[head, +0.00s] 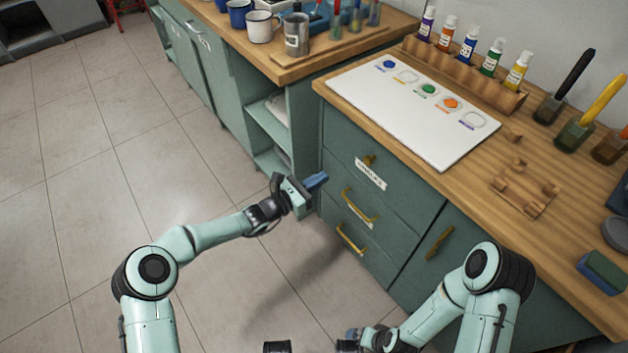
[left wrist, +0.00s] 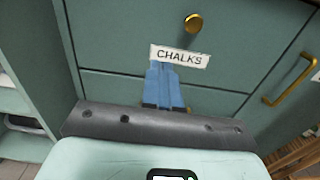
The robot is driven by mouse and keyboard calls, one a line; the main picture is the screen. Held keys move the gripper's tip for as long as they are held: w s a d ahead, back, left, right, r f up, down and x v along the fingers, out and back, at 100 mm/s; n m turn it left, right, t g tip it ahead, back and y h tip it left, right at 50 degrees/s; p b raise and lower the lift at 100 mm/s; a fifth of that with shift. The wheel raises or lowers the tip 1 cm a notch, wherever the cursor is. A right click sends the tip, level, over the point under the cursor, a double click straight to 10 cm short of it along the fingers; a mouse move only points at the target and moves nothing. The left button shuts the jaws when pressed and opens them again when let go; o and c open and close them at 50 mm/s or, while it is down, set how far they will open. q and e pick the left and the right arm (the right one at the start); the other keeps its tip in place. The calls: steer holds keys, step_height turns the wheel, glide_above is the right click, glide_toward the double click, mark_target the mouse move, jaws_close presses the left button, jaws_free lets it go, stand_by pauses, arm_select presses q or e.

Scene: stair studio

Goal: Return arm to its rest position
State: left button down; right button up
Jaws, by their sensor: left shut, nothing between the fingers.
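My left gripper (head: 317,181) is in front of the green drawer cabinet, at the end of my left arm, which reaches in from the left. Its blue fingers are together with nothing between them, and they also show in the left wrist view (left wrist: 164,86). The fingers point toward the drawer front with the CHALKS label (left wrist: 180,56). In the head view that label (head: 370,174) is to the right of the fingers. My right gripper (head: 348,340) is low at the bottom edge, folded near my right arm, and its fingers are too small to judge.
The top drawer has a brass knob (head: 369,160) and looks closed; lower drawers have brass handles (head: 360,207). The wooden counter (head: 470,200) holds a white board (head: 410,120), paint bottles (head: 467,48) and brush jars. Mugs (head: 262,27) stand on the far counter. Open tiled floor (head: 90,180) lies left.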

arm_select(q)
steer(key=shift+s+a, duration=0.45)
steer(key=shift+a, duration=0.15)
arm_select(e)
steer(key=shift+s+a+r, duration=0.15)
steer(key=shift+s, duration=0.15)
arm_select(q)
steer(key=shift+f, duration=0.15)
